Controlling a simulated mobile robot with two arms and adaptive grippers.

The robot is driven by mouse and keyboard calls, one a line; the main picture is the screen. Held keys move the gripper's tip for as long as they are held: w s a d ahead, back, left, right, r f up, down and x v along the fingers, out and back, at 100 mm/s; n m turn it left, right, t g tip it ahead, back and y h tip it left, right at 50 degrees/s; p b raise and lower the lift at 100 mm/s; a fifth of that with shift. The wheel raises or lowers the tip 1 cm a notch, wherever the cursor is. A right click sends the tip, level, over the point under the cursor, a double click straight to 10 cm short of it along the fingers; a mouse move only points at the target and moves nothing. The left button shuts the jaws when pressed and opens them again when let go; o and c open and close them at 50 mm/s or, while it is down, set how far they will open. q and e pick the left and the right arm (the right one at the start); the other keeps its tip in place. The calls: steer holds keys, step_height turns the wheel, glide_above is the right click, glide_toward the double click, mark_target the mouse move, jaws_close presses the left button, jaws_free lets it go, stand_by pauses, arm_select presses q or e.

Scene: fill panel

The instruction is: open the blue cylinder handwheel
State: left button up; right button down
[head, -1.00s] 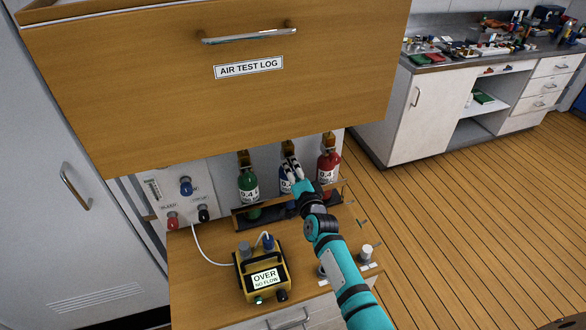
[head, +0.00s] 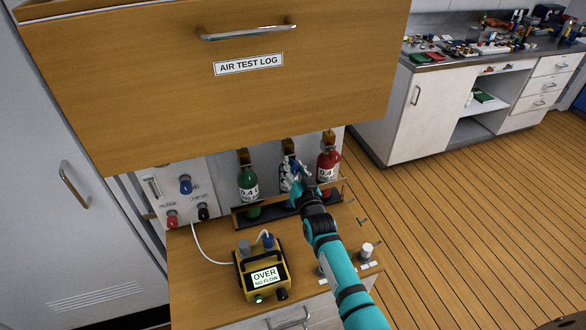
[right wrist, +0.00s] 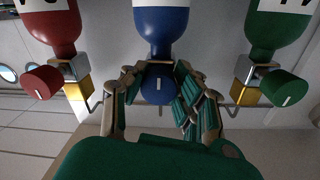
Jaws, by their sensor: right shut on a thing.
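The blue cylinder (head: 284,183) stands between the green cylinder (head: 248,182) and the red cylinder (head: 328,166) under the big wooden drawer. My right gripper (head: 295,174) covers much of its upper part in the head view. In the right wrist view, which is upside down, the blue cylinder (right wrist: 160,28) is in the middle. Its blue handwheel (right wrist: 158,90) with a white mark sits between the fingers of my right gripper (right wrist: 160,82), shut on it. The mark lies along the picture's vertical. The handwheel is hidden in the head view. My left gripper is not in view.
The drawer labelled AIR TEST LOG (head: 200,95) overhangs the cylinders. A wooden rail (head: 262,222) runs before them. The red handwheel (right wrist: 41,82) and green handwheel (right wrist: 284,87) flank the blue one.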

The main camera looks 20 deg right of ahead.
steer(key=n, duration=0.2)
steer(key=n+b, duration=0.1)
steer(key=n, duration=0.1)
steer(key=shift+s+f, duration=0.1)
steer(key=shift+f, duration=0.25)
steer(key=shift+d+n+b, duration=0.1)
steer(key=shift+n+b, duration=0.2)
steer(key=shift+n, duration=1.4)
steer(key=shift+r, duration=0.1)
steer(key=c, duration=1.2)
jaws_free()
steer(key=shift+o, duration=1.2)
steer(key=shift+r, duration=0.15)
steer(key=s, duration=1.2)
